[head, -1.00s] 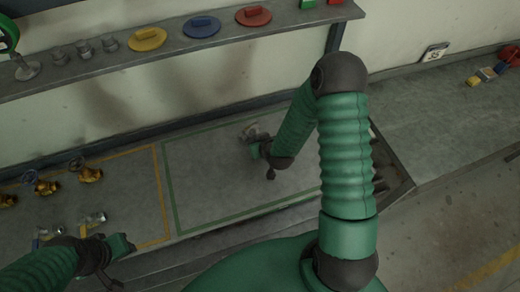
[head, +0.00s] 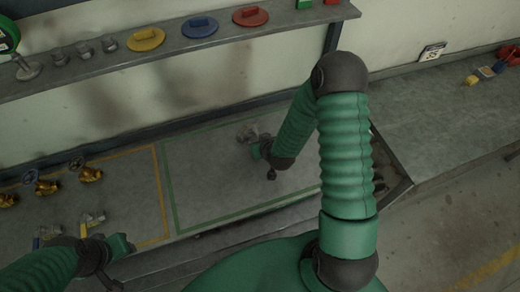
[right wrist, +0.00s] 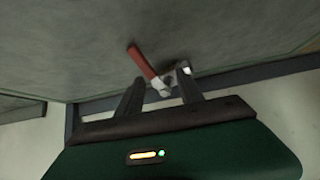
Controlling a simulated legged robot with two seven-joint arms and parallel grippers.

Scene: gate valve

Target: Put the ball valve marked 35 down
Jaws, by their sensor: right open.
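A grey ball valve (head: 247,133) is on the bench inside the green outline, at its back edge. In the right wrist view the valve (right wrist: 160,86) shows a red lever handle and a metal body. No number can be read on it. My right gripper (head: 258,146) is right beside it in the head view. In the right wrist view my right gripper (right wrist: 160,92) is open, with the valve body between or just past its fingertips. My left gripper (head: 124,246) is low at the left; its finger opening is not clear.
Other ball valves (head: 92,219) lie near my left gripper. Several brass gate valves (head: 90,174) stand at the left in the yellow outline. A shelf (head: 110,62) above carries coloured discs and fittings. The green-outlined area (head: 210,190) is mostly bare.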

